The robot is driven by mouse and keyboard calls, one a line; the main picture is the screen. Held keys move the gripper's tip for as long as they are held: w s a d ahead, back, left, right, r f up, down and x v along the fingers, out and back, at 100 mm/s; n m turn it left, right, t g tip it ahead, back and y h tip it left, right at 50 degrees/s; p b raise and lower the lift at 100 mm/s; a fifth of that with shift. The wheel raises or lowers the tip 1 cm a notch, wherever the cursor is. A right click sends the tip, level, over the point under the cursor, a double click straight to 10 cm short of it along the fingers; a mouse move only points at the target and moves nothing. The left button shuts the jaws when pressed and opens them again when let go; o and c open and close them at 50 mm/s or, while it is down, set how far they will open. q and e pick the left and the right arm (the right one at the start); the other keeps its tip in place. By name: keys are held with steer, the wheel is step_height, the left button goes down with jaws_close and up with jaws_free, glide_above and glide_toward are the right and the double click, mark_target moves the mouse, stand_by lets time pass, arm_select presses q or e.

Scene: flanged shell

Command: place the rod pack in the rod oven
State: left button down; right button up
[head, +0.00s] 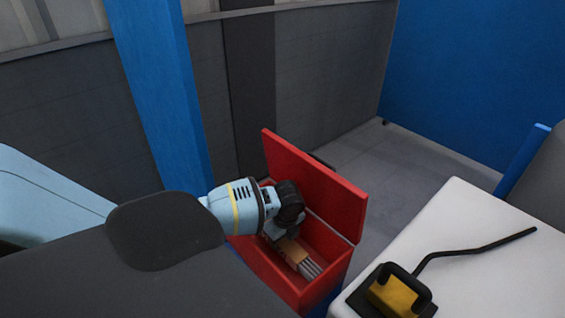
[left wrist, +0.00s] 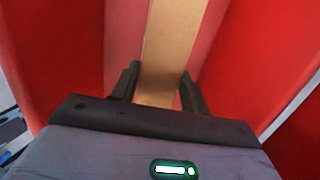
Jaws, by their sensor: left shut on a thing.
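The rod oven (head: 328,250) is a red open-topped box with its red lid (head: 318,187) raised at the back. The rod pack (head: 292,250), a tan sleeve with grey rods showing at its lower right end, is inside the oven's opening, tilted. My left gripper (head: 280,238) reaches into the oven and is shut on the rod pack. In the left wrist view the tan pack (left wrist: 170,50) runs between the two dark fingers (left wrist: 158,92), with red walls on both sides. I cannot tell if the pack touches the oven floor. My right gripper is not in view.
A white table (head: 480,240) stands at the right with a black-handled yellow tool (head: 396,292) on it. A blue post (head: 158,90) rises behind my left arm. Grey curved wall and blue panels (head: 480,80) enclose the area.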

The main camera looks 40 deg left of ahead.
mark_target(283, 241)
arm_select(q)
steer(key=shift+f, duration=1.7)
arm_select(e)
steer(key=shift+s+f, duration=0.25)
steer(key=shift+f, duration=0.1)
arm_select(q)
steer(key=shift+f, duration=0.15)
steer(key=c, duration=0.7)
jaws_free()
steer(key=shift+f, duration=0.1)
steer(key=shift+r, duration=0.3)
steer(key=r, duration=0.3)
steer(key=d+r, duration=0.1)
steer(key=r, duration=0.3)
steer(key=r+p, duration=0.1)
steer(key=r, duration=0.2)
steer(key=shift+s+d+r, duration=0.3)
steer(key=shift+r, duration=0.05)
steer(key=shift+d+r, duration=0.1)
steer(key=shift+r, duration=0.35)
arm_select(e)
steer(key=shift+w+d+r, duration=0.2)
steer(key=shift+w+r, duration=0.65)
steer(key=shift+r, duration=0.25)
